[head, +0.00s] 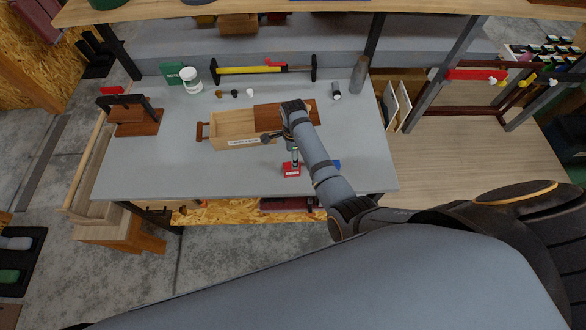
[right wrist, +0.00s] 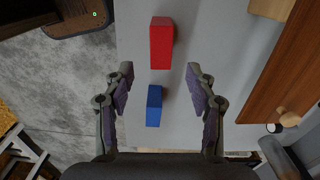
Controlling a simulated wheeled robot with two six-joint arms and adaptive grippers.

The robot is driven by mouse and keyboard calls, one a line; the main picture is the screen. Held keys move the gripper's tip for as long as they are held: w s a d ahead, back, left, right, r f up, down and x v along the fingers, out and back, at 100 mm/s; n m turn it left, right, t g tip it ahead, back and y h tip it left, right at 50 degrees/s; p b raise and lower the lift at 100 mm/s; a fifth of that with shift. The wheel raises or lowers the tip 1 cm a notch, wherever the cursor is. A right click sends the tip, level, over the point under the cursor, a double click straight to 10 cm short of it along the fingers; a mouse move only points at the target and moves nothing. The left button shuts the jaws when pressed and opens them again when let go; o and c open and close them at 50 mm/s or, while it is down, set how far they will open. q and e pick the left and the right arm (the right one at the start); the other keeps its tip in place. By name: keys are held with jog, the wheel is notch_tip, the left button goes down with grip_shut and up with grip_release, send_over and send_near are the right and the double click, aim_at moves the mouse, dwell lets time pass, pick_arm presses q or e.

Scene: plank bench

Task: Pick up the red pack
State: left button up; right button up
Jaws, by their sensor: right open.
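The red pack (head: 291,170) lies on the grey bench top near its front edge. In the right wrist view the red pack (right wrist: 161,43) is a plain red block just beyond the fingertips, roughly centred between them. A blue block (right wrist: 154,105) shows nearer, between the fingers in the picture; in the head view only part of the blue block (head: 336,163) shows beside my right arm. My right gripper (head: 281,148) is open and empty above the bench, close to the red pack; its spread fingers (right wrist: 160,68) show in the wrist view. My left gripper is not in view.
A wooden box (head: 230,126) with a brown sliding lid lies behind the red pack. A white tub (head: 191,80), a green box (head: 172,73), a yellow-and-black bar tool (head: 248,70) and a grey cylinder (head: 359,74) stand farther back. The bench's front left is clear.

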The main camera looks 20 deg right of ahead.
notch_tip(320, 180, down, 5)
jog(key=shift+a+r+b, duration=0.1)
jog(key=shift+a+b, duration=0.05)
jog(key=shift+b, duration=1.05)
jog(key=shift+f+b, duration=0.35)
notch_tip(320, 180, down, 5)
jog(key=b, duration=0.6)
jog(key=shift+w+a+f, duration=0.1)
jog(key=shift+w, duration=0.05)
jog(key=shift+r, duration=0.2)
grip_shut()
jog(key=shift+r, duration=0.1)
